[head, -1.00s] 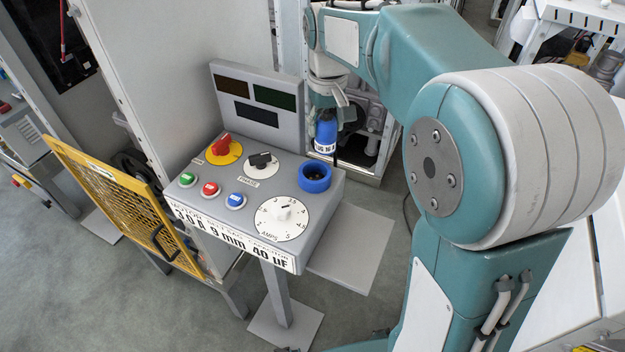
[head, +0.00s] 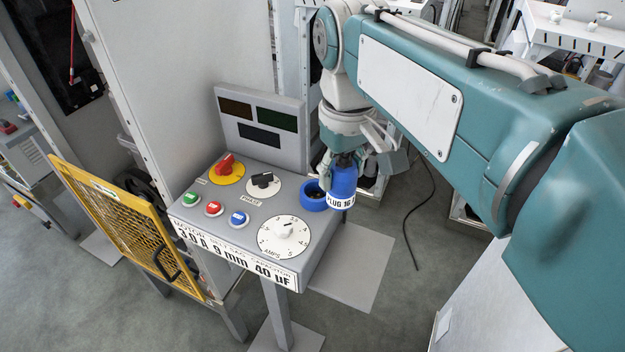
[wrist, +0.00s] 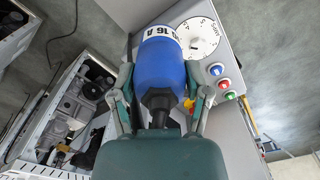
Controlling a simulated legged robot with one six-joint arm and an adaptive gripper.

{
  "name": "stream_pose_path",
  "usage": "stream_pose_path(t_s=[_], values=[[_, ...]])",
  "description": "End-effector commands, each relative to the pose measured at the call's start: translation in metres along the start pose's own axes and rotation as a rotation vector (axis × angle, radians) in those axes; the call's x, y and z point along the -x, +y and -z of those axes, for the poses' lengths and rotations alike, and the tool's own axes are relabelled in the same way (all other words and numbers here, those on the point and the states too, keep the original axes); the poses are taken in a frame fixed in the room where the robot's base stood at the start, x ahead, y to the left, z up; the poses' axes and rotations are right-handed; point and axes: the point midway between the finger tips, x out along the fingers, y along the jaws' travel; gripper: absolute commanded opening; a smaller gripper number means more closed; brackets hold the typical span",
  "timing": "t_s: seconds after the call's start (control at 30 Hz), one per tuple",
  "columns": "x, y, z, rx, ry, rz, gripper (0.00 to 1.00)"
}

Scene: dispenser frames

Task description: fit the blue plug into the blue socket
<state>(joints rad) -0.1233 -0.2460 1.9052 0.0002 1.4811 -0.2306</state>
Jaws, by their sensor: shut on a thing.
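The blue plug (head: 343,182) has a white band marked 16 A and points down. In the wrist view the plug (wrist: 160,65) sits between the two fingers of my gripper (wrist: 158,100). The blue socket (head: 313,196) is a round blue ring with a dark opening on the right side of the grey panel. In the head view the plug is just right of the socket and partly overlaps its edge. I cannot tell whether they touch. The socket is hidden in the wrist view.
The grey panel (head: 190,212) carries a red switch (head: 226,165), a black switch (head: 262,180), several push buttons and a white AMPS dial (head: 284,236). An upright display board (head: 232,104) stands behind. A yellow mesh guard (head: 125,220) is at left.

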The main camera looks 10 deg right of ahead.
Motion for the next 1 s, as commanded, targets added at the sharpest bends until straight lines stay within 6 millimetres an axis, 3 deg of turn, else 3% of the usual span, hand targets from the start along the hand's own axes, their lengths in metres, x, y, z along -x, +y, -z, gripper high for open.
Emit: stream_pose_path(t_s=[0.33, 0.5, 0.8, 1.0], values=[[-0.033, 0.016, 0.070, 0.000, -0.004, 0.000, 0.07], [-0.063, 0.022, 0.093, -0.001, -0.003, 0.000, 0.07], [-0.091, 0.028, 0.116, -0.001, -0.002, 0.000, 0.07], [-0.120, 0.027, 0.116, -0.001, -0.004, 0.001, 0.06]])
